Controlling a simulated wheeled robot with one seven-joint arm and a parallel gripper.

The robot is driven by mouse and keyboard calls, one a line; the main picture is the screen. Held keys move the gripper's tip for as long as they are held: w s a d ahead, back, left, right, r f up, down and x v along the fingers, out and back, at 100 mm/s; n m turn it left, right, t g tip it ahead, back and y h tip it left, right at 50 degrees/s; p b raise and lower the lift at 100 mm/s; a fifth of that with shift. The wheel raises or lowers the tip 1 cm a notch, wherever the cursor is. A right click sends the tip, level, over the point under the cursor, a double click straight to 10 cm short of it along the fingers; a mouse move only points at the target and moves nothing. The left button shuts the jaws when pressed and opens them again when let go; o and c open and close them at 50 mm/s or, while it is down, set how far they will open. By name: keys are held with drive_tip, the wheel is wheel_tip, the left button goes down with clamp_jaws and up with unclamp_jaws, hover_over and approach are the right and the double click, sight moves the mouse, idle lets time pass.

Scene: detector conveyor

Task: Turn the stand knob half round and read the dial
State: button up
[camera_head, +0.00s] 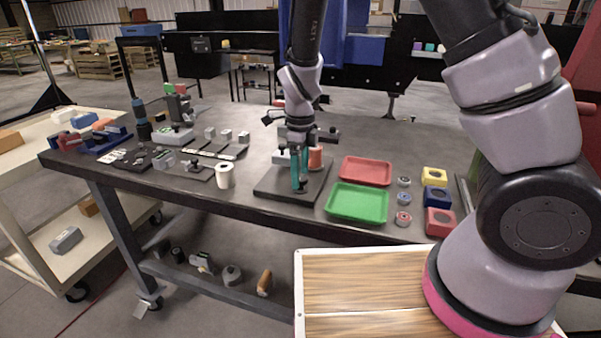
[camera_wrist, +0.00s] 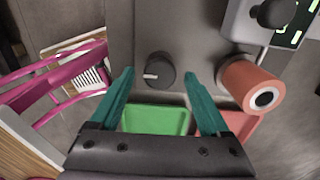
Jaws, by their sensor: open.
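The stand's dark base plate (camera_head: 265,188) lies on the dark table in the head view. In the wrist view the round black knob (camera_wrist: 158,70) sits on the grey plate, its white mark pointing left. My gripper (camera_head: 299,184) points down over the plate. In the wrist view my gripper (camera_wrist: 161,73) is open, with one teal finger on each side of the knob and gaps visible between. At the top right is a grey device (camera_wrist: 243,22) with a dark face (camera_wrist: 298,25) bearing pale green marks, partly cut off; I cannot read a value.
An orange cylinder (camera_wrist: 247,82) stands close beside the right finger. A green tray (camera_head: 357,203) and a red tray (camera_head: 366,171) lie right of the stand. A white roll (camera_head: 225,176) stands to its left. Yellow, blue and red blocks sit farther right.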

drive_tip(key=shift+f, duration=0.25)
clamp_jaws()
